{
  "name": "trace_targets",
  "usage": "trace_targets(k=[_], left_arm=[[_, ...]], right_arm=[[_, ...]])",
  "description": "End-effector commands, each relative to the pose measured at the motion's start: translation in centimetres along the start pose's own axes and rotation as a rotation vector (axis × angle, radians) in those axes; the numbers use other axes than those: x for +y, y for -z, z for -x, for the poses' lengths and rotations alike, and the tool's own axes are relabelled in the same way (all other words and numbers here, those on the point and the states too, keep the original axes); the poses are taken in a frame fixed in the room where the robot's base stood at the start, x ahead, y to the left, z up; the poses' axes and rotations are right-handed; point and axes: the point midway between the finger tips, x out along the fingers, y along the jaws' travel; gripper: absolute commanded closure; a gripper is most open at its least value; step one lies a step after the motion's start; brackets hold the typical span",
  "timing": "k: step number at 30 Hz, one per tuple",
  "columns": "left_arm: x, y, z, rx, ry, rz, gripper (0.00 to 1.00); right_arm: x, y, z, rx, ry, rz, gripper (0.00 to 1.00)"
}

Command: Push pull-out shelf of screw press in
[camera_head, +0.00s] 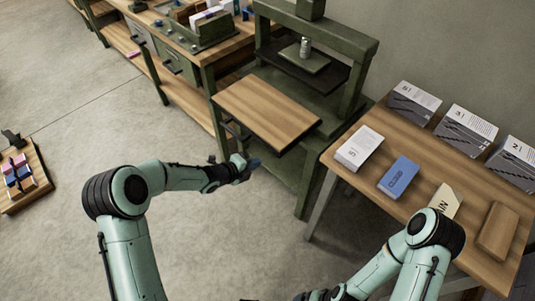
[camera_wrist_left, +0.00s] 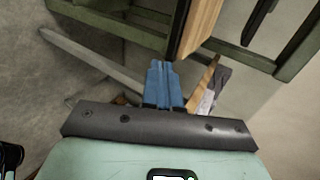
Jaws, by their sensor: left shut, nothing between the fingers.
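The screw press (camera_head: 352,50) is a dark green frame standing at the back centre against the wall. Its pull-out shelf (camera_head: 265,108), a wooden board with a dark front edge, sticks out toward me. My left gripper (camera_head: 252,163) is shut and empty, in front of and below the shelf's front edge, apart from it in the head view. In the left wrist view its blue fingers (camera_wrist_left: 163,85) are together, and the wooden shelf (camera_wrist_left: 200,25) shows just beyond them. My right arm (camera_head: 385,262) reaches down to the bottom edge, where its fingers are cut off.
A wooden table (camera_head: 375,150) at the right carries several boxes and a blue pack (camera_head: 398,176). A workbench (camera_head: 180,50) with drawers stands left of the press. A low wooden tray (camera_head: 38,175) lies at far left. The floor before the press is clear.

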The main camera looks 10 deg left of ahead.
Motion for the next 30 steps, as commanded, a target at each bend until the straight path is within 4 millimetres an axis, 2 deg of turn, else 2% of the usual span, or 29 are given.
trace_targets(k=[1,5,12,30], left_arm=[[-0.1,0.1,-1.2,0.003,0.001,0.0,1.0],[-0.2,0.1,-3.7,0.002,0.0,0.002,1.0],[-1.9,0.0,-6.1,0.0,0.001,0.001,1.0],[-2.2,0.0,-6.9,-0.001,0.0,0.001,1.0]], right_arm=[[-0.1,0.1,0.2,0.001,0.001,0.001,0.0],[-0.3,0.2,0.7,0.004,0.002,0.002,0.0],[-1.0,0.6,2.1,0.011,0.004,0.005,0.0],[-1.1,0.7,2.2,0.012,0.004,0.005,0.0]])
